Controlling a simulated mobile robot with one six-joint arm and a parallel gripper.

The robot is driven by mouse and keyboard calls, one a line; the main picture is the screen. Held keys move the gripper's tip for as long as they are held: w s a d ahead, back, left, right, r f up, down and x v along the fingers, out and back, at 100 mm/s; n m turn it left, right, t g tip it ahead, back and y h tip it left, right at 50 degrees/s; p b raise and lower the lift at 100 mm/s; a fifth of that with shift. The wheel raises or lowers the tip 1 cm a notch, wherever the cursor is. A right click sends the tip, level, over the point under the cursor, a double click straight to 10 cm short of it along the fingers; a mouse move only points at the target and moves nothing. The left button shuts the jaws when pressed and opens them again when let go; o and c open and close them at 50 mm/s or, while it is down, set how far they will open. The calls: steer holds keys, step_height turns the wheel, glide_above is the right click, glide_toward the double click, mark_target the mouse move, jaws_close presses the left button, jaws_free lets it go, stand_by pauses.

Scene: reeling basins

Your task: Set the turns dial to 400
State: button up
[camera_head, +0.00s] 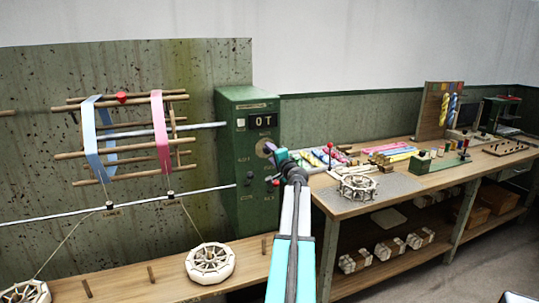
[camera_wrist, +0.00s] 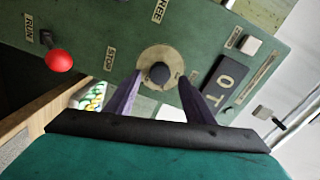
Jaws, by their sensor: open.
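The turns dial (camera_wrist: 158,75) is a dark round knob on a pale round plate, on the front of the green control box (camera_head: 236,105). In the head view the dial plate (camera_head: 262,147) is partly hidden by my gripper (camera_head: 271,152). In the wrist view my gripper (camera_wrist: 160,78) is open, with its purple fingers either side of the knob. I cannot tell whether they touch it. The dial's marks are too small to read. A black display (camera_head: 262,121) above the dial seems to read "0T".
A red knob (camera_wrist: 58,60) lies between RUN and STOP labels. A pale button (camera_wrist: 250,45) sits near the display. A reel (camera_head: 125,135) with blue and pink skeins stands left of the box. A workbench (camera_head: 420,175) with tools and bundles extends right.

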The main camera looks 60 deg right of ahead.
steer(key=b+v, duration=0.2)
steer(key=v, duration=0.8)
steer(key=shift+s+a, duration=0.1)
steer(key=shift+a, duration=0.05)
stand_by(0.5)
